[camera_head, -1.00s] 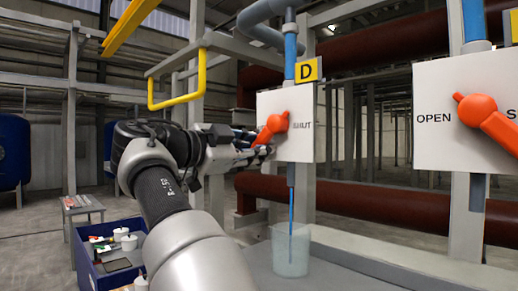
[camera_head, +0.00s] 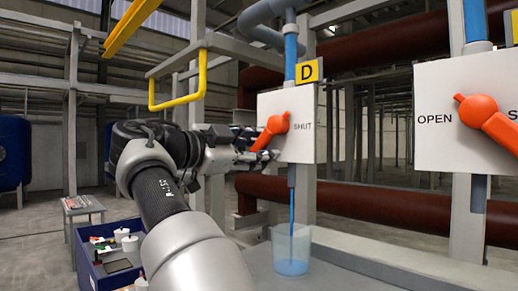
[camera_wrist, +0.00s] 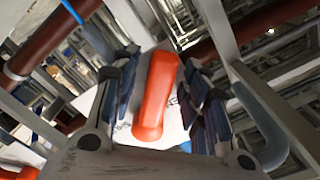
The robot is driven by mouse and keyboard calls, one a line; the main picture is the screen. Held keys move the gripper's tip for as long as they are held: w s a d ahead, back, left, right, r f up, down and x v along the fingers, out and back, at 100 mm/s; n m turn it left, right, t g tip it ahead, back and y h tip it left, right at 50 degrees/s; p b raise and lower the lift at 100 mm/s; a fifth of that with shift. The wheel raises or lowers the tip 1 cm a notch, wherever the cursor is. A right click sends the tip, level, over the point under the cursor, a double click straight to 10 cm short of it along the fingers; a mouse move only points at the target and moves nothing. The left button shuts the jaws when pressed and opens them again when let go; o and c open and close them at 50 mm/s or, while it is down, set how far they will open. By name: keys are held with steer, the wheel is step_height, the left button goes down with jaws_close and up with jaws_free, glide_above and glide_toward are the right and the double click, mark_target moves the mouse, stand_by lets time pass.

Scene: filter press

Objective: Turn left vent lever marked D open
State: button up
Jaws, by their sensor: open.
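The orange vent lever (camera_head: 268,132) sits on the white plate (camera_head: 299,141) under the yellow D sign (camera_head: 307,71). Its handle slants down and left from the hub, away from the word SHUT on the plate's right. My gripper (camera_head: 258,149) is at the handle's lower end. In the wrist view, the orange handle (camera_wrist: 157,95) lies between the two spread fingers of my gripper (camera_wrist: 160,64), with gaps visible on both sides. Blue liquid (camera_head: 291,215) runs from the pipe below the plate into a clear beaker (camera_head: 291,250), with blue liquid at its bottom.
A second white plate (camera_head: 440,155) with another orange lever (camera_head: 490,120) stands to the right, marked OPEN on its left. A yellow rail (camera_head: 178,100) hangs above my arm. A blue crate (camera_head: 88,272) with small items is at lower left.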

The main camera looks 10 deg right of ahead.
steer(key=v, duration=1.1)
steer(key=shift+s+a, duration=0.2)
steer(key=shift+a, duration=0.1)
